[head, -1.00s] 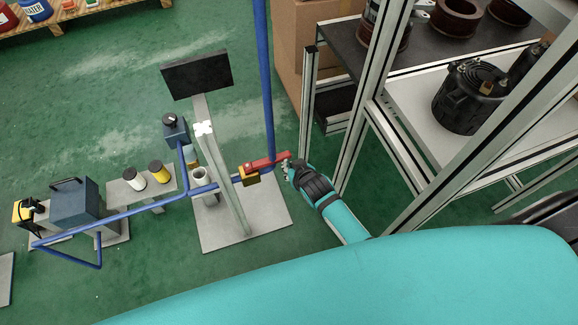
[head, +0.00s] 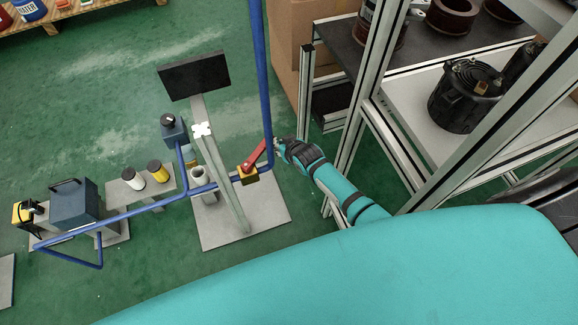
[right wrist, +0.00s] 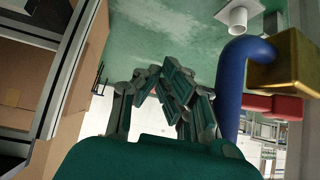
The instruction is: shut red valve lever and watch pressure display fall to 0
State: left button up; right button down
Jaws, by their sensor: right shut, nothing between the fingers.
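The red valve lever (head: 255,154) sits on a brass-yellow valve body (head: 248,174) on the blue pipe. It stands at an angle to the level pipe run, its free end toward the upright pipe. In the right wrist view the valve body (right wrist: 288,72) and part of the red lever (right wrist: 274,106) show at right. The pressure display (head: 195,76) is a dark panel on a post; no reading is legible. My right gripper (head: 277,144) is shut and empty beside the lever's free end; I cannot tell if they touch. Its fingers (right wrist: 165,88) show in the right wrist view. My left gripper is out of view.
The blue upright pipe (head: 263,80) stands close to my right gripper. A metal-framed shelf (head: 380,75) with motor parts is close on the right, with cardboard boxes (head: 285,50) behind. Pumps and filters line the pipe at left. Green floor beyond is open.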

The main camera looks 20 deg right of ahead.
jog(key=shift+w+a+n+y+b, duration=0.25)
jog(key=shift+w+a+n+y, duration=0.1)
jog(key=shift+w, duration=0.5)
jog(key=shift+w+a+n+y+b, duration=0.25)
jog(key=shift+w+a+n, duration=0.1)
jog(key=shift+w, duration=0.45)
jog(key=v, duration=0.7)
jog(key=shift+r, duration=0.25)
jog(key=shift+s, duration=0.1)
